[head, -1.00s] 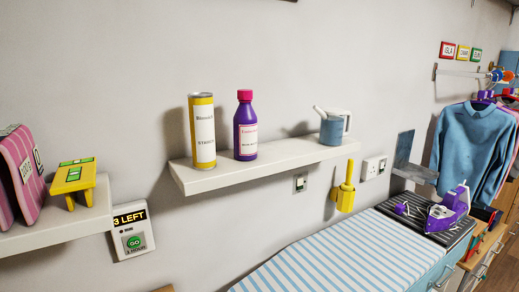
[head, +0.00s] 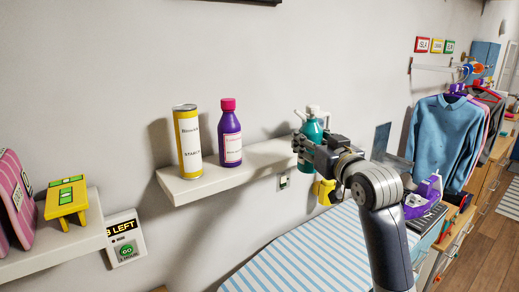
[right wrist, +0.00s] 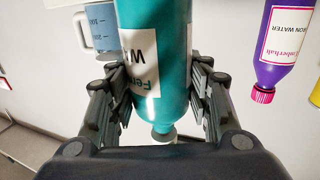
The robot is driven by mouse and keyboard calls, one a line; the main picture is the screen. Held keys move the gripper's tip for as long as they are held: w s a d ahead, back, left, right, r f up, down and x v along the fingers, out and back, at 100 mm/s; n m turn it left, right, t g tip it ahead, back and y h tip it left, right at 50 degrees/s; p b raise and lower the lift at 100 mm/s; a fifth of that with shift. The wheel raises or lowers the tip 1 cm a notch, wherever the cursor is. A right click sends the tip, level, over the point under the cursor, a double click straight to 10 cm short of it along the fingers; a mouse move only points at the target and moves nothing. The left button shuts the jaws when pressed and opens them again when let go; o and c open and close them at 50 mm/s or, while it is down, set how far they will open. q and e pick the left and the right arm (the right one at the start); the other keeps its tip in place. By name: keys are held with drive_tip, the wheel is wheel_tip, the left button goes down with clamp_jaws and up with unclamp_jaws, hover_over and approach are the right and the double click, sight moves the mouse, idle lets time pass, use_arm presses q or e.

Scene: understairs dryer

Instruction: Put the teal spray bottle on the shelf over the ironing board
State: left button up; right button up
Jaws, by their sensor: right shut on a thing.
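My right gripper (head: 308,147) is shut on the teal spray bottle (head: 314,130), in front of the right end of the wall shelf (head: 204,186) over the ironing board (head: 305,248). The right wrist view shows the bottle (right wrist: 172,40) between both fingers, its white label partly in sight. My left gripper is not in view.
A yellow can (head: 188,145) and a purple bottle (head: 230,135) stand on the shelf, with bare shelf right of the purple bottle. A blue measuring jug (right wrist: 103,28) is close to the teal bottle. A yellow holder (head: 324,190) hangs below the shelf; the iron (head: 420,200) is at right.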

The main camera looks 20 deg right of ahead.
drive_tip(key=r, duration=0.2)
drive_tip(key=d+r, duration=0.1)
drive_tip(key=r, duration=0.1)
drive_tip(key=shift+s+d+r, duration=0.1)
drive_tip(key=shift+d+r, duration=0.1)
drive_tip(key=shift+r, duration=0.1)
drive_tip(key=shift+r+p, duration=0.3)
drive_tip(key=shift+r, duration=0.05)
drive_tip(key=w+a+f+p, duration=0.1)
drive_tip(key=w+a+p, duration=0.1)
drive_tip(key=w+a, duration=0.1)
drive_tip(key=w+a+f+p, duration=0.1)
drive_tip(key=w+a+p, duration=0.1)
drive_tip(key=w, duration=0.4)
drive_tip(key=w+a+f+p, duration=0.2)
drive_tip(key=w+a+p, duration=0.1)
drive_tip(key=w, duration=0.1)
drive_tip(key=shift+w+a, duration=0.25)
drive_tip(key=shift+a, duration=0.05)
drive_tip(key=shift+f, duration=0.5)
